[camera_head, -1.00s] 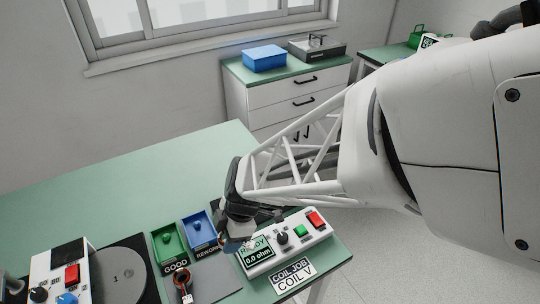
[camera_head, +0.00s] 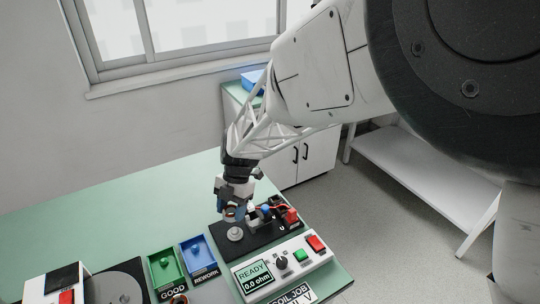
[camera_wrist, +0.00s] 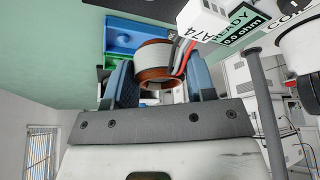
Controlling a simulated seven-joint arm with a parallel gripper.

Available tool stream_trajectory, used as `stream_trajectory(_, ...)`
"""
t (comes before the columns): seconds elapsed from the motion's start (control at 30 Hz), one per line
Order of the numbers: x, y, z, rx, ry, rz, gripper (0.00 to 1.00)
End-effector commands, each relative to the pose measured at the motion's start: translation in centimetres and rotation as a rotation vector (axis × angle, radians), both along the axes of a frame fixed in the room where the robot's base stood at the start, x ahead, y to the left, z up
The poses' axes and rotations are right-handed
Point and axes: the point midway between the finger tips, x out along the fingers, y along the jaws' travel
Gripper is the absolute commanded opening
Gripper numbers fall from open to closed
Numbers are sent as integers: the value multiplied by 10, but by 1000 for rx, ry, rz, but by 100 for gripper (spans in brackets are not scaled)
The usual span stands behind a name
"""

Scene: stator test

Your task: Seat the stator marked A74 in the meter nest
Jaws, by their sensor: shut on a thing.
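My gripper (camera_head: 232,200) is shut on a stator, a white ring with a copper-coloured rim and red and dark leads. The stator (camera_wrist: 154,62) sits between the blue fingers in the wrist view. A white block marked A74 (camera_wrist: 208,18) shows beside its leads. In the head view the held stator (camera_head: 234,214) is just above the round grey post of the black nest plate (camera_head: 217,235); a gap seems to show between them. The meter (camera_head: 281,266) in front reads READY and 0.0 ohm.
The nest plate also carries red and blue terminal parts (camera_head: 266,210). Left of it are a blue REWORK tray (camera_head: 197,255) and a green GOOD tray (camera_head: 164,269). A dark turntable (camera_head: 118,284) lies further left. The green bench behind is clear.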

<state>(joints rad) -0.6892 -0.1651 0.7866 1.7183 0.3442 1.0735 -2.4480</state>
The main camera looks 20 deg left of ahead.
Motion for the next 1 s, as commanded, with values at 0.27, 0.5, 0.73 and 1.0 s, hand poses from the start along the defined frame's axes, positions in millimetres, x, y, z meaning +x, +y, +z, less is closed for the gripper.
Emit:
stream_trajectory(0.27, 11, 2, 0, 1, 0, 45, 23)
stream_trajectory(0.5, 10, 2, 0, 1, 0, 45, 23)
stream_trajectory(0.73, 10, 2, -2, 1, 0, 44, 23)
stream_trajectory(1.0, 10, 2, -13, 0, 1, 44, 23)
